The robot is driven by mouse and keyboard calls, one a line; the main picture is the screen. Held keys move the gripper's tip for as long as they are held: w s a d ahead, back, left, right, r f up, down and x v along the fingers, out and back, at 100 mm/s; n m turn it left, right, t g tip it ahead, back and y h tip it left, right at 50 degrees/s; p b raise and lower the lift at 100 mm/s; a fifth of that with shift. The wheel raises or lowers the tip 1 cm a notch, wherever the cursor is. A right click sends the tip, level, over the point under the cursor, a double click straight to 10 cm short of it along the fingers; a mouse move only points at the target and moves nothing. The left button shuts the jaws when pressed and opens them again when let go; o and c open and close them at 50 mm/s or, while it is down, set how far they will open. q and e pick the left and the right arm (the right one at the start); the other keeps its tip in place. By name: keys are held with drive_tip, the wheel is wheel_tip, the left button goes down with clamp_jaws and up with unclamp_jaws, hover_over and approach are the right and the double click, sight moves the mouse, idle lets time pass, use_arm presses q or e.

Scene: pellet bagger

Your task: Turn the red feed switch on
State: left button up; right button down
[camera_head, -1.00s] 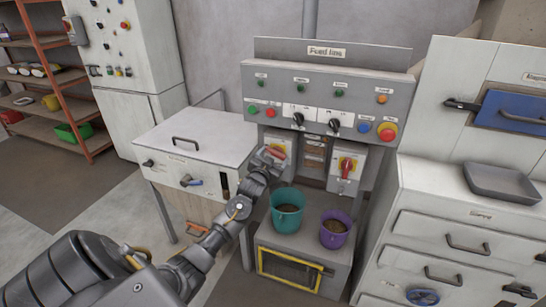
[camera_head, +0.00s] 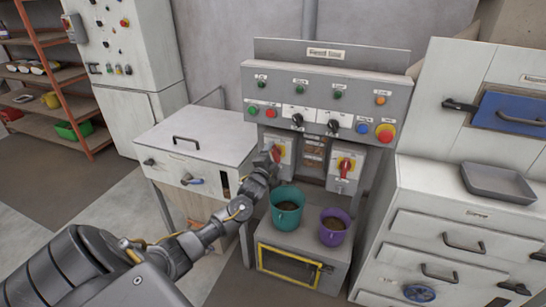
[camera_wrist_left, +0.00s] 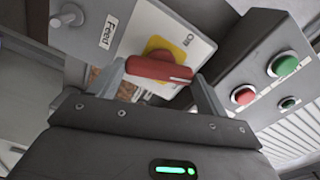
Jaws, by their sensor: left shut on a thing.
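The red feed switch (camera_head: 277,154) is a red handle on a yellow plate, on a grey box under the left part of the feed line panel. In the left wrist view its red handle (camera_wrist_left: 158,69) lies between my fingers, beside a "Feed" label and an "ON" marking. My left gripper (camera_head: 270,157) is shut on this handle, and it also shows in the left wrist view (camera_wrist_left: 160,85). The gripper partly hides the switch in the head view, so its exact angle is hard to read. My right gripper is not in view.
A second red switch (camera_head: 345,166) sits on a box to the right. Teal (camera_head: 287,208) and purple (camera_head: 333,227) buckets stand below on a grey stand. A white cabinet (camera_head: 190,145) is close on the left, and drawers (camera_head: 440,245) are on the right.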

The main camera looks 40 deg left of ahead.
use_arm(q)
drive_tip(key=shift+m+p, duration=0.3)
drive_tip(key=shift+m, duration=1.6)
drive_tip(key=o, duration=1)
drive_tip(key=shift+f, duration=0.1)
drive_tip(key=b+v, duration=0.2)
drive_tip(key=v, duration=0.9)
drive_tip(key=shift+w, duration=0.1)
